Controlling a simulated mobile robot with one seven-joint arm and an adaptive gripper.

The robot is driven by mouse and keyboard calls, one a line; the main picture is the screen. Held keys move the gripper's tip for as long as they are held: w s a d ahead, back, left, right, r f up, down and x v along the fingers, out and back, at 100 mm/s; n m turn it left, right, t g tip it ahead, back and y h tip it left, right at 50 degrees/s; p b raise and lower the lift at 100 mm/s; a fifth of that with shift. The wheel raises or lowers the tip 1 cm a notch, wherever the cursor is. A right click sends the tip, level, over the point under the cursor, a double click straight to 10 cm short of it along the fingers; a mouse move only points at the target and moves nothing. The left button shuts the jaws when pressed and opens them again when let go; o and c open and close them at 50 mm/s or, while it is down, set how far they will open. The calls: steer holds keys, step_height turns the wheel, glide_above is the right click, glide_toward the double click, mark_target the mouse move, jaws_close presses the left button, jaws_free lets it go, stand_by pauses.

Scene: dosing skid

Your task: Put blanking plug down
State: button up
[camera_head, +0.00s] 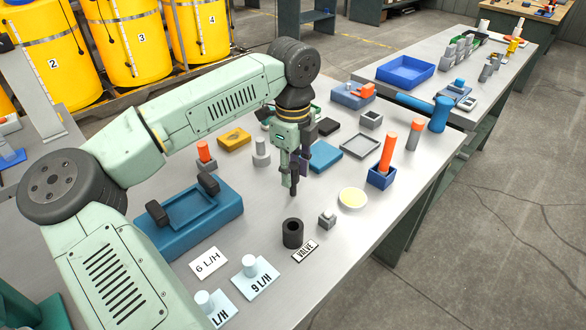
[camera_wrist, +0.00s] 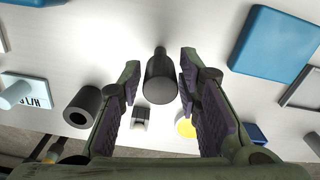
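The blanking plug (camera_wrist: 160,85) is a dark cylinder with a narrower stem at its far end. It stands between the two fingers of my gripper (camera_wrist: 159,75) in the wrist view. Pale table shows in narrow gaps on both sides of it, so the fingers look open around it rather than closed on it.
A black hollow cylinder (camera_head: 292,234) stands beside the VALVE label (camera_head: 306,251). A small grey block (camera_head: 327,220), a pale yellow dish (camera_head: 352,199) and a blue holder (camera_head: 381,178) with an orange rod are to the right. A blue fixture (camera_head: 190,218) is left.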

steer(key=shift+o, duration=0.8)
steer(key=shift+r, duration=0.1)
steer(key=shift+r+p, duration=0.25)
steer(key=shift+p, duration=0.05)
step_height(320, 180, up, 12)
steer(key=b, duration=0.1)
steer(key=shift+f+b, duration=0.15)
steer(key=shift+b, duration=0.25)
